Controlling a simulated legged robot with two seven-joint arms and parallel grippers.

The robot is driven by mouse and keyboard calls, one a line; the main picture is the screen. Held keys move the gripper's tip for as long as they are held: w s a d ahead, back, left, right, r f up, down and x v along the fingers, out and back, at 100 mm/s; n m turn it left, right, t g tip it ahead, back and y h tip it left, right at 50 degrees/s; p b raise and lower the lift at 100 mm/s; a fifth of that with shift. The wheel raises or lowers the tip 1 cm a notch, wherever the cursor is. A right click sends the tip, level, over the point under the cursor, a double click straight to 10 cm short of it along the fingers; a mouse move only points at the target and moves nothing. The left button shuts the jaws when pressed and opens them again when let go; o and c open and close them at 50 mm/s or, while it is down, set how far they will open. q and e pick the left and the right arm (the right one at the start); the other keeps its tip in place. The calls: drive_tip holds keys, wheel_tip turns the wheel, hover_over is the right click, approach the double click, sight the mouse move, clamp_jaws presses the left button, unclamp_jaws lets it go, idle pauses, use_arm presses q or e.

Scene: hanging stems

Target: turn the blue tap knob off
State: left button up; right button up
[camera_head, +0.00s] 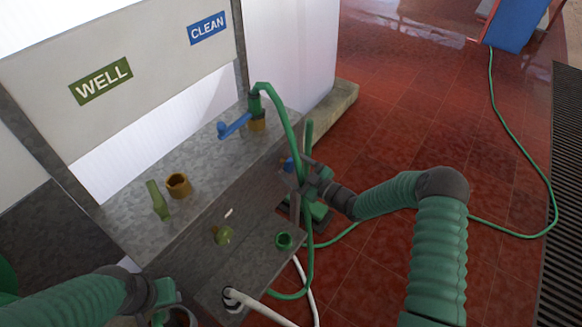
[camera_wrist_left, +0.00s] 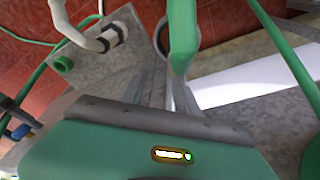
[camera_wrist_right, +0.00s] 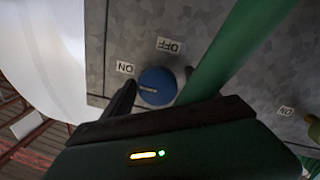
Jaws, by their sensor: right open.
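The blue tap knob (camera_wrist_right: 157,86) is round and sits on a grey metal panel in the right wrist view. The ON label (camera_wrist_right: 125,68) is left of it and the OFF label (camera_wrist_right: 169,45) is above it. A pale mark shows on the knob's left half. My right gripper (camera_head: 300,172) is at the panel's far end. It is open, with a dark finger close beside the knob's left side; I cannot tell whether it touches. In the head view only a bit of blue (camera_head: 289,164) shows there. My left gripper (camera_wrist_left: 160,88) is open and empty, low at the near end.
A green hose (camera_wrist_right: 235,50) passes close to the knob's right side. The WELL sign (camera_head: 101,81) and CLEAN sign (camera_head: 208,29) are above the counter. A blue lever (camera_head: 234,126), green lever (camera_head: 157,199) and brass fitting (camera_head: 179,186) stand on it. A white pipe (camera_head: 262,305) comes off the near end.

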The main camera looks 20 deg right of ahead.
drive_tip(key=shift+d, duration=0.25)
drive_tip(key=shift+c, duration=0.9)
drive_tip(key=shift+d, duration=0.2)
drive_tip(key=c, duration=0.5)
use_arm(q)
drive_tip(key=shift+d, duration=0.2)
use_arm(e)
drive_tip(key=shift+a+r, duration=0.1)
drive_tip(key=shift+a, duration=0.05)
drive_tip(key=c, duration=0.7)
